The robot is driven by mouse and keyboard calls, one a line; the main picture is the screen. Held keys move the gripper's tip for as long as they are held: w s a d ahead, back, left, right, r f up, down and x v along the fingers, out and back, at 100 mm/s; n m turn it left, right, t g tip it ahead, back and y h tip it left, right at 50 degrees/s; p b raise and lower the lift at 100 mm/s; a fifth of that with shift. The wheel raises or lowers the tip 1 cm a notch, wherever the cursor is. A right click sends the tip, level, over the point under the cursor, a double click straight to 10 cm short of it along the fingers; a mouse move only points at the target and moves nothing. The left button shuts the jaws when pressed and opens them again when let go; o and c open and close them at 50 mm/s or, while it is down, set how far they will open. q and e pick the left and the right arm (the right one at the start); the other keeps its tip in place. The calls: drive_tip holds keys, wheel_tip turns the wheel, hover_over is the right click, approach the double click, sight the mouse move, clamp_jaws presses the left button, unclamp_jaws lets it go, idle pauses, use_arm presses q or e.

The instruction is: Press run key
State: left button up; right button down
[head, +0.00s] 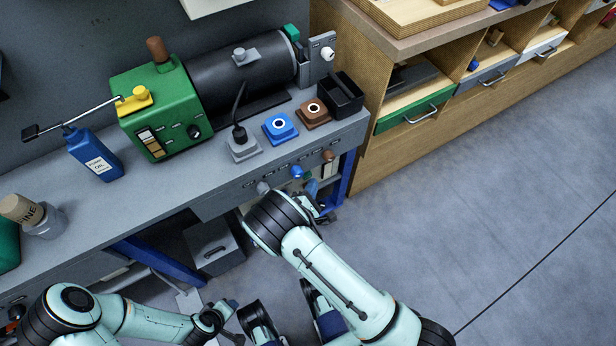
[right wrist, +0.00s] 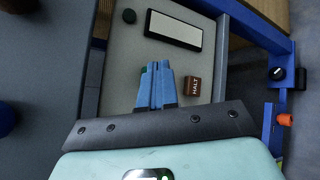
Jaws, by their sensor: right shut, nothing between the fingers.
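In the right wrist view a pale control panel (right wrist: 122,60) faces my right gripper (right wrist: 158,68). Its blue fingers are shut together with nothing between them, and their tips lie over the panel. Whether they touch it I cannot tell. A small green patch (right wrist: 144,80) shows just left of the fingers; it may be the run key, mostly hidden, and no lettering on it is readable. A brown key marked HALT (right wrist: 193,86) sits right of the fingers. In the head view my right gripper (head: 325,207) is by the bench's front right end, partly hidden. My left gripper (head: 228,318) hangs low, its jaws unclear.
The panel also has a pale display (right wrist: 173,30) and a black knob (right wrist: 129,16). Blue frame posts stand around it, one with an orange knob (right wrist: 284,119). The grey bench (head: 190,180) carries a green machine (head: 165,110) with a dark drum. Open floor lies right.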

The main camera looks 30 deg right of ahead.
drive_tip(key=shift+w, duration=0.5)
idle(0.6)
drive_tip(key=shift+s+p, duration=0.35)
drive_tip(key=shift+s, duration=0.6)
drive_tip(key=s+p, duration=0.2)
drive_tip(key=s, duration=0.4)
drive_tip(key=shift+d, duration=0.3)
idle(0.5)
